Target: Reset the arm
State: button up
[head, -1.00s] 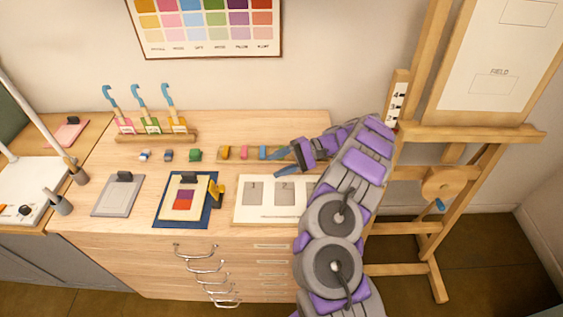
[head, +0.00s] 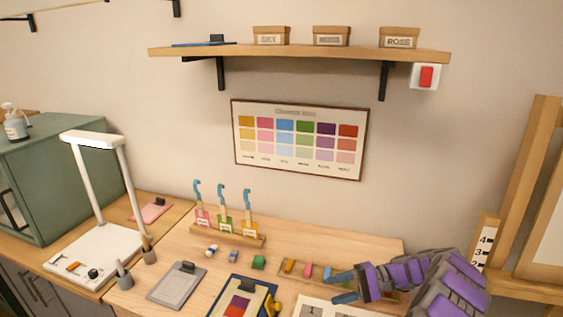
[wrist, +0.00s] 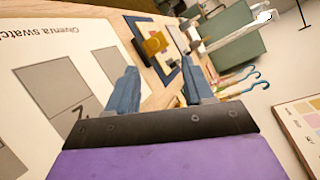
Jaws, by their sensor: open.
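My gripper (head: 341,287) is at the right of the wooden table (head: 345,245) in the head view, on the end of my purple and grey arm. In the wrist view its two blue fingers (wrist: 165,88) stand wide apart with nothing between them. It hovers by the white swatch sheet (wrist: 55,65), marked with numbered grey squares. Past the fingers, the wrist view shows the clipboard on a blue mat with a yellow clip (wrist: 155,43). The lower edge of the head view cuts off part of the sheet and clipboard.
A rack (head: 228,235) holds three blue-hooked tools. A grey clipboard (head: 177,285) lies left. A wall shelf (head: 300,52) holds labelled boxes. An easel (head: 520,210) stands at right.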

jog(key=s+a+r+n+g+h, duration=0.4)
jog(key=s+a+r+n+h, duration=0.15)
jog(key=s+a+r, duration=0.95)
jog(key=s+d+f+t+h, duration=0.1)
jog(key=s+d+h, duration=0.4)
jog(key=s, duration=0.7)
jog(key=s+d+f+t+h, duration=0.2)
jog(key=s+d+h, duration=0.3)
jog(key=s, duration=0.7)
jog(key=shift+f+m, duration=0.35)
jog(key=shift+f, duration=0.2)
